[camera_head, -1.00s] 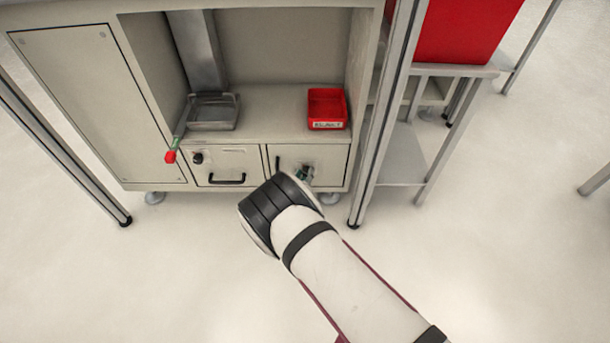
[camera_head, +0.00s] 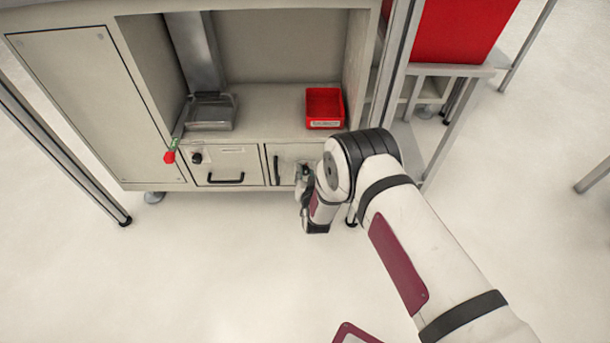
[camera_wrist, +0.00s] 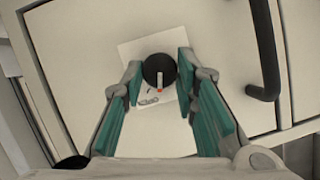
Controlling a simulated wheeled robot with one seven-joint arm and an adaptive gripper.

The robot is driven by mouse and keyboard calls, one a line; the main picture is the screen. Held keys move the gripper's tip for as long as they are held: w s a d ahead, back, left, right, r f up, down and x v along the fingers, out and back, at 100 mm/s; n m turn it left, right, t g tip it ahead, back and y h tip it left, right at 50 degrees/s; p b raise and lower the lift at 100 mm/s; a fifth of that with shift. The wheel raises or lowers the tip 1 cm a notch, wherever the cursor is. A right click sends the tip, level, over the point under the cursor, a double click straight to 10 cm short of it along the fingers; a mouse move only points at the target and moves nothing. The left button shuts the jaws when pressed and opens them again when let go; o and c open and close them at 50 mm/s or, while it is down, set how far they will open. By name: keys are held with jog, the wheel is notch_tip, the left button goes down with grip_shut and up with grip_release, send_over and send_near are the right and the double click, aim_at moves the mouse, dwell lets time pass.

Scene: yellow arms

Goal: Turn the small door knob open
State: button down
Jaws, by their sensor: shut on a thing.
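The small door knob (camera_wrist: 159,72) is round and black with a white and red pointer line. It sits on a white plate (camera_wrist: 135,50) on the lower right cabinet door (camera_head: 288,152). In the wrist view my gripper (camera_wrist: 160,68) has its two teal fingers on either side of the knob, shut on it. In the head view my gripper (camera_head: 304,182) is at the door front, and the knob is too small and covered to make out. The door lies flush with the cabinet front.
A black bar handle (camera_wrist: 262,60) stands beside the knob. Left of this door is a drawer (camera_head: 225,163) with its own knob (camera_head: 196,158). A red bin (camera_head: 324,107) and a grey tray (camera_head: 211,112) sit on the shelf above. A metal post (camera_head: 396,60) stands close right of the door.

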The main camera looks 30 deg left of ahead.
jog(key=m+y, duration=0.1)
jog(key=m, duration=0.1)
jog(key=m+y+b, duration=0.1)
jog(key=m, duration=0.1)
jog(key=shift+w+d+f+g+y, duration=0.1)
jog(key=shift+d+f+g+y, duration=0.05)
jog(key=shift+g+y, duration=0.2)
dwell(0.3)
jog(key=c, duration=1.3)
grip_release()
jog(key=v, duration=1.2)
